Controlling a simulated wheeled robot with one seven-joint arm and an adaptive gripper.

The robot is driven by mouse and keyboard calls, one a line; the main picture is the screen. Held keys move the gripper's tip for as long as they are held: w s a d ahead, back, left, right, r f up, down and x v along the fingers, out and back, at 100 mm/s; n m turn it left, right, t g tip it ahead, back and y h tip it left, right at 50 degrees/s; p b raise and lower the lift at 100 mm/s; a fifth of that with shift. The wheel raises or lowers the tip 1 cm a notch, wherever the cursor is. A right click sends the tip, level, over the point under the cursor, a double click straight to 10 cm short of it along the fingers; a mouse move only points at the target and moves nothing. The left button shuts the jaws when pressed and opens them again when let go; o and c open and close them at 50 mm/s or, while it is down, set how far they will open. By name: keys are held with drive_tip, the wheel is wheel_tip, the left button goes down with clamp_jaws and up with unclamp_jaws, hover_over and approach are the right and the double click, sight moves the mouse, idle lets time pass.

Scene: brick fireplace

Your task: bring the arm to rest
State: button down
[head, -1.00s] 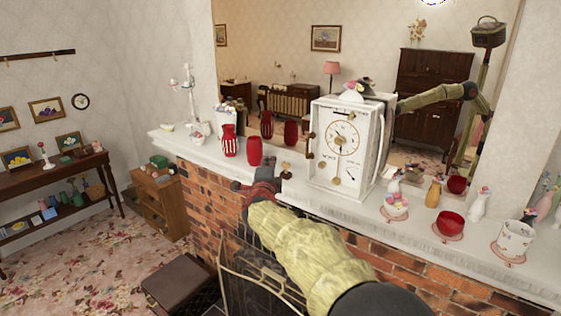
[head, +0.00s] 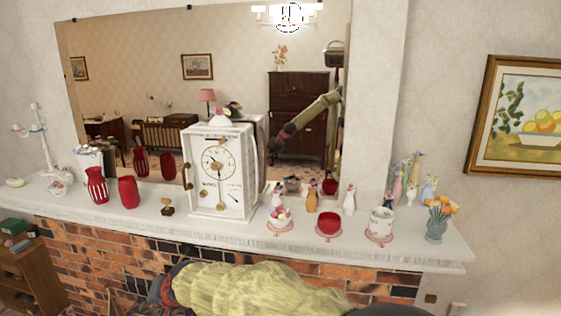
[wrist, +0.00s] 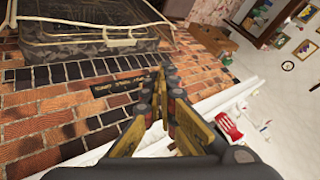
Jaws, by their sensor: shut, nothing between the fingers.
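My arm, in its yellow-green cover (head: 255,287), lies across the bottom of the head view, below the mantel's front edge. Its dark end points left, in front of the brickwork. My gripper (wrist: 166,72) shows in the wrist view with its fingers together and nothing between them. Brick and the white mantel edge lie beyond the fingers, and they appear to touch nothing.
The white mantel (head: 105,215) holds a white clock (head: 219,172), red vases (head: 129,192), a red bowl (head: 328,223), a white pot (head: 381,223) and a blue flower vase (head: 437,228). In the wrist view, the fire screen (wrist: 95,45) stands at upper left.

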drive_tip(key=s+d+h+b, duration=0.2)
drive_tip(key=s+d, duration=0.6)
drive_tip(key=d, duration=0.9)
drive_tip(key=s+d+h+b, duration=0.2)
drive_tip(key=s+d, duration=0.7)
drive_tip(key=d, duration=0.7)
drive_tip(key=s+d+m+h+b, duration=0.1)
drive_tip(key=s+d, duration=0.7)
drive_tip(key=d, duration=0.9)
drive_tip(key=shift+s+d+f+h+b, duration=0.2)
drive_tip(key=shift+d+f+h+b, duration=0.15)
drive_tip(key=shift+h+b, duration=0.5)
